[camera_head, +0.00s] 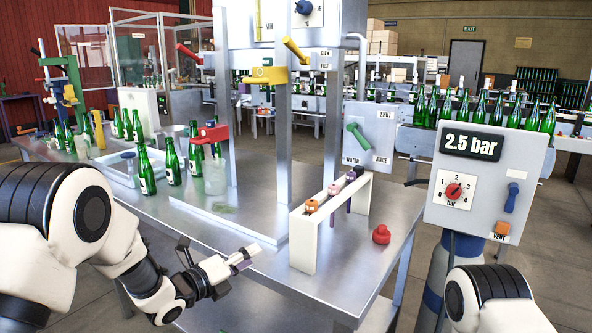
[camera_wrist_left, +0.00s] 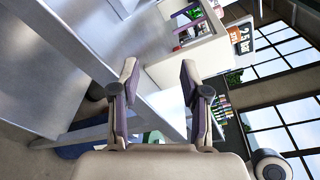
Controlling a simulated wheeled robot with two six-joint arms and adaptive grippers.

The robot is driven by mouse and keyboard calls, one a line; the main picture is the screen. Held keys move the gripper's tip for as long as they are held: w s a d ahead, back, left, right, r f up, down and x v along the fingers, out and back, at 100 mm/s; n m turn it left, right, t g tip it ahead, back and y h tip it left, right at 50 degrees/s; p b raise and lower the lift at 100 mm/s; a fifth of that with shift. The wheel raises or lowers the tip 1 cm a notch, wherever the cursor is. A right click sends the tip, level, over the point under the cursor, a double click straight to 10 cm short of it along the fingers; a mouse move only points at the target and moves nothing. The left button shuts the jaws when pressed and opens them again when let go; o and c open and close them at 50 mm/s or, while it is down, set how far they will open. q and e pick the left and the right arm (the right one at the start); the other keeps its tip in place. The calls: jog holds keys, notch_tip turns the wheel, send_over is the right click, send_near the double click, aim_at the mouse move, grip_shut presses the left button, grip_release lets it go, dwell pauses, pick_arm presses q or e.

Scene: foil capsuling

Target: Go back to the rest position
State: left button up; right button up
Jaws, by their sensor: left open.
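My left gripper (camera_head: 241,259) is in front of the metal workbench's front edge in the head view, tilted to the right. In the left wrist view my left gripper (camera_wrist_left: 159,78) shows its two pale fingers with purple pads spread apart, with nothing between them. It touches no object that I can make out. Part of my right arm shows at the lower right of the head view, but its gripper is out of the picture.
The workbench (camera_head: 255,276) carries green bottles (camera_head: 146,170), a white rack (camera_head: 304,240) with coloured-top tools and a red knob (camera_head: 381,234). A gauge box (camera_head: 482,178) reading 2.5 bar stands right of the bench. Floor shows between bench and gauge box.

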pick_arm(q)
jog(key=s+a+f+n+g+y+p, duration=0.1)
jog(key=s+a+f+n+g+y, duration=0.1)
jog(key=s+f+n, duration=0.5)
jog(key=s+a+f+n+g+y+p, duration=0.1)
jog(key=s+a+f+g+y, duration=0.15)
jog(key=s+f, duration=0.6)
jog(key=s+a+f+n+g+y, duration=0.15)
jog(key=s+f+n, duration=0.25)
jog(key=f, duration=0.7)
jog(key=s+a+f+n+g+y, duration=0.1)
jog(key=s+a+n+g, duration=0.1)
jog(key=s+n, duration=0.5)
jog(key=s+a+f+n+g+y, duration=0.2)
jog(key=s+n, duration=0.4)
jog(key=s, duration=0.3)
jog(key=s+a+f+n+g+y+p, duration=0.1)
jog(key=s+a+f+n+g, duration=0.1)
jog(key=s+n, duration=0.5)
jog(key=shift+s+a+n+g+y, duration=0.3)
jog(key=shift+s+a+g, duration=0.25)
jog(key=shift+a, duration=0.4)
